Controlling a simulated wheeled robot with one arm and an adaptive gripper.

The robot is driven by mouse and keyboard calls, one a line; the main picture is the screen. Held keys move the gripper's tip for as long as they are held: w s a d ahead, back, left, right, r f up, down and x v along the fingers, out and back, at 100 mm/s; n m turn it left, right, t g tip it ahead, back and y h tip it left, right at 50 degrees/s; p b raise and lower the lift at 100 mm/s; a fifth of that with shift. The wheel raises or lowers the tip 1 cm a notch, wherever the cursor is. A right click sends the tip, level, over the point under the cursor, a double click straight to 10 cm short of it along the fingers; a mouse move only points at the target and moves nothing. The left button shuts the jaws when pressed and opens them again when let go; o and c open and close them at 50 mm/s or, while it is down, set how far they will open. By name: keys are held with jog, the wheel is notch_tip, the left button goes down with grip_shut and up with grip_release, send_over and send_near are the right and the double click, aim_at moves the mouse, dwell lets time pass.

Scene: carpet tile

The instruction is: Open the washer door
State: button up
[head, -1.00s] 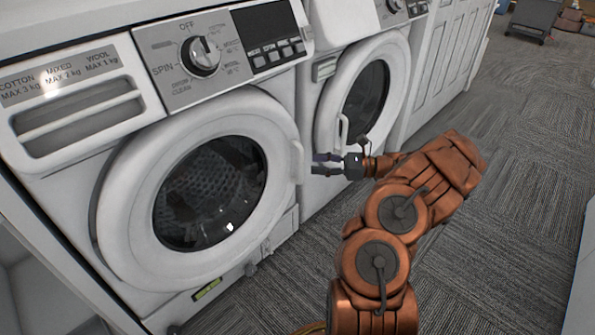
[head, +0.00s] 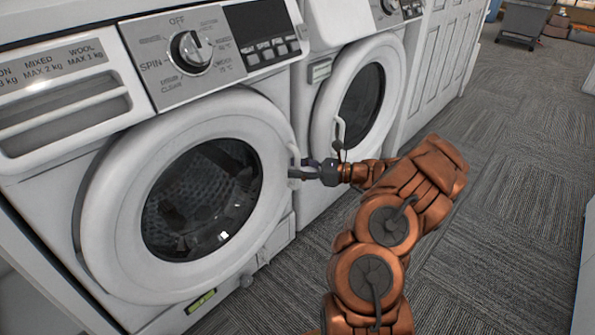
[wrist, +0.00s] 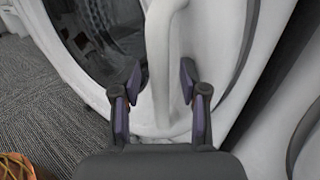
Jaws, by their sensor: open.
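The near washer's round white door (head: 105,215) faces me with its dark glass window (head: 200,200). The door lies against the washer front and looks closed. Its pale handle (head: 293,158) is at the right rim. My gripper (head: 303,171) is at this handle, reaching in from the right. In the wrist view, my open gripper (wrist: 161,78) has one finger on each side of the upright handle (wrist: 161,60). The fingers appear apart from the handle, with a gap on both sides.
A second washer (head: 345,100) with its own door and handle stands to the right. A white panelled cabinet (head: 440,65) is beyond it. The grey carpet (head: 510,170) is clear on the right. A dark bin (head: 525,20) stands far back.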

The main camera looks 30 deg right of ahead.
jog(key=shift+c, duration=0.4)
grip_shut()
